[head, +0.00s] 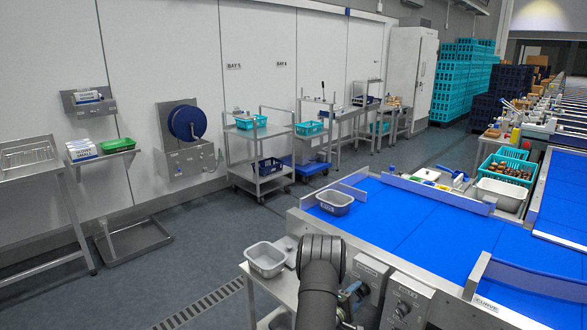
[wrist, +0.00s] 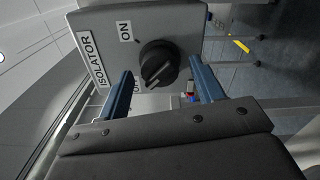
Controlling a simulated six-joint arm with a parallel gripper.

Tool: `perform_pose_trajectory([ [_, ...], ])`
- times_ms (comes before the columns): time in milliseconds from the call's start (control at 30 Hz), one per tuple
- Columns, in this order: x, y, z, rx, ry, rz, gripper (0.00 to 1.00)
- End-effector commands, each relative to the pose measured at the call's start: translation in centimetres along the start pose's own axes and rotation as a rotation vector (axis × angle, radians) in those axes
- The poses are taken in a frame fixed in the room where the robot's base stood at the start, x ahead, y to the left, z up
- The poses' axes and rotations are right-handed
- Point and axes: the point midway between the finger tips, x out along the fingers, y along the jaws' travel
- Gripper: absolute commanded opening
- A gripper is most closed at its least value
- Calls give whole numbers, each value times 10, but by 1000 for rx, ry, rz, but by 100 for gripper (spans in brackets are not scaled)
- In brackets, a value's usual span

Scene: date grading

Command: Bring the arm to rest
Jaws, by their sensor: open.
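My gripper (wrist: 160,67) shows in the wrist view with its two blue fingers apart and nothing held between them. A black rotary knob (wrist: 158,64) on a grey isolator panel (wrist: 187,20) appears between and beyond the fingertips. I cannot tell whether the fingers touch the knob. In the head view my dark arm (head: 319,285) rises at the bottom centre, in front of the conveyor's near corner, and hides most of my gripper.
A blue conveyor (head: 405,225) with control boxes (head: 405,300) on its near side lies right of my arm. A metal pan (head: 266,258) stands on a small stand to the left. Another tub (head: 335,202) sits on the belt. The floor (head: 215,240) at left is open.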

Motion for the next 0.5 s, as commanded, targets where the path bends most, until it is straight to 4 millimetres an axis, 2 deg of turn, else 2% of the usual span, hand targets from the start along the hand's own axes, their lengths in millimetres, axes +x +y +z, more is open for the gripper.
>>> perform_pose_trajectory([
  [200,13,0,0,0,0,0,61],
  [500,14,0,0,1,1,0,61],
])
